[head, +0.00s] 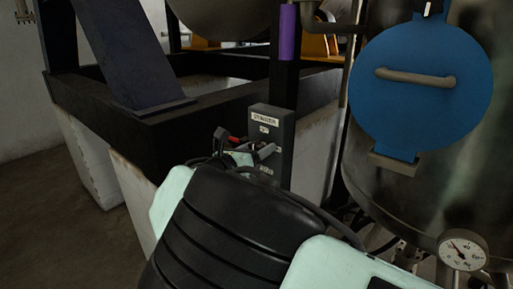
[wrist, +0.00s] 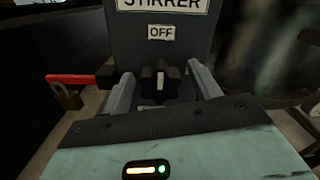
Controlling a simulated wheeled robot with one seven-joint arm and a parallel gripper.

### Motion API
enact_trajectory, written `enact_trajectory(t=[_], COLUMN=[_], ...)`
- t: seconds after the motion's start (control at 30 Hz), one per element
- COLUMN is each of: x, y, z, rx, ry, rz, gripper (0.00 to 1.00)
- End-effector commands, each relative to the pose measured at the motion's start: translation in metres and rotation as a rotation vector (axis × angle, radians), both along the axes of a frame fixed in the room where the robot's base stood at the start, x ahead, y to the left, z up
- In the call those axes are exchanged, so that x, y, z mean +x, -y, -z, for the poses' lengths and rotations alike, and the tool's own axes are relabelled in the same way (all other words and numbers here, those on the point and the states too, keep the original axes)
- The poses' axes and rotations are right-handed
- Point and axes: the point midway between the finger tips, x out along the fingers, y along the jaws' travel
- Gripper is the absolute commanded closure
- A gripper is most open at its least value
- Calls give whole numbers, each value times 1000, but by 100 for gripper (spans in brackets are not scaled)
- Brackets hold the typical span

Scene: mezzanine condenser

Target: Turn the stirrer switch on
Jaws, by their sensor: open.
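The grey stirrer switch box (head: 284,128) stands upright on the dark frame in the head view, with a white STIRRER label near its top. In the wrist view the box (wrist: 204,42) fills the top middle, with an OFF label (wrist: 161,32) above a dark knob (wrist: 152,88). The knob has a white mark that stands about upright, toward OFF. My gripper (wrist: 162,76) is open, with one finger on each side of the knob. I cannot tell whether either finger touches it. In the head view my gripper (head: 250,151) is at the box's front, and my arm hides the lower part.
A red handle (wrist: 74,79) with a brass padlock (wrist: 67,97) sticks out left of the knob. A steel tank with a blue round cover (head: 420,110) and a pressure gauge (head: 462,250) stands close on the right. A purple-banded post (head: 287,32) rises behind the box.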

Motion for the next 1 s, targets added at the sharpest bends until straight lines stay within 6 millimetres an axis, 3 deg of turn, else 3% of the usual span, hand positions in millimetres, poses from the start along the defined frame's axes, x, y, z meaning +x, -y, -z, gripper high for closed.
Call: enact_trajectory(t=[0.2, 0.37, 0.73, 1.0], x=[0, 0, 0, 0], y=[0, 0, 0, 0], z=[0, 0, 1, 4], rx=[0, 0, 34, 166], ry=[0, 0, 26, 128], rz=[0, 0, 0, 1], gripper=[41, 83, 82, 82])
